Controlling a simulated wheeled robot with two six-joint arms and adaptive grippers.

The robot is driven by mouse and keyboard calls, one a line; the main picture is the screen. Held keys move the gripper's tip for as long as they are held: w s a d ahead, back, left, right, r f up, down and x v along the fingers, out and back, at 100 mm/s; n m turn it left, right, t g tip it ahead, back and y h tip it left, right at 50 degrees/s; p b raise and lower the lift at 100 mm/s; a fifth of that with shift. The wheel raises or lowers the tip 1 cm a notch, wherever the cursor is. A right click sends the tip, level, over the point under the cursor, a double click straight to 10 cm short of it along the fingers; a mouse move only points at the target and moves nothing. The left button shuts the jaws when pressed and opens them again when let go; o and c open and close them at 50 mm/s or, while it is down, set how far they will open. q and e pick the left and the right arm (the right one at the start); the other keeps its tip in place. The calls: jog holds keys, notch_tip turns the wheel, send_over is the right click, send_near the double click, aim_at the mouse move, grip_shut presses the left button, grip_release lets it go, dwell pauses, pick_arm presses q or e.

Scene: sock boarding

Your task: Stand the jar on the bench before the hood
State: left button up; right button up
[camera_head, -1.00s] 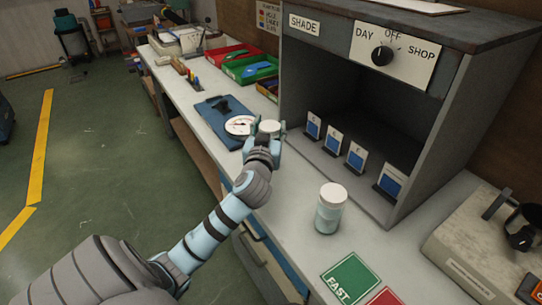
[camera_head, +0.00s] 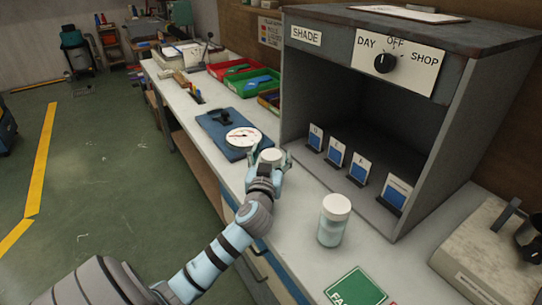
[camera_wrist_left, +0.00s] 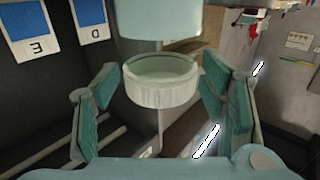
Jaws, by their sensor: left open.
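A small jar with a white lid (camera_head: 271,155) is between the fingers of my left gripper (camera_head: 271,162), by the front left corner of the hood (camera_head: 466,110). In the left wrist view, which is upside down, its lid (camera_wrist_left: 162,92) shows between the two green finger pads, which are apart. Its pale teal body (camera_wrist_left: 160,18) is partly cut off by the frame. I cannot tell whether its base touches the bench (camera_head: 290,215). Another white-lidded jar (camera_head: 332,222) stands upright on the bench before the hood. My right gripper is not in view.
Cards on stands (camera_head: 355,168) line the hood's floor. Red (camera_head: 236,68) and green (camera_head: 252,70) trays sit behind. A green card (camera_head: 355,292) lies near the front.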

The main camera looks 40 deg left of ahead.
pick_arm(q)
jog(key=shift+r, duration=0.1)
jog(key=v, duration=1.2)
jog(key=shift+p, duration=0.4)
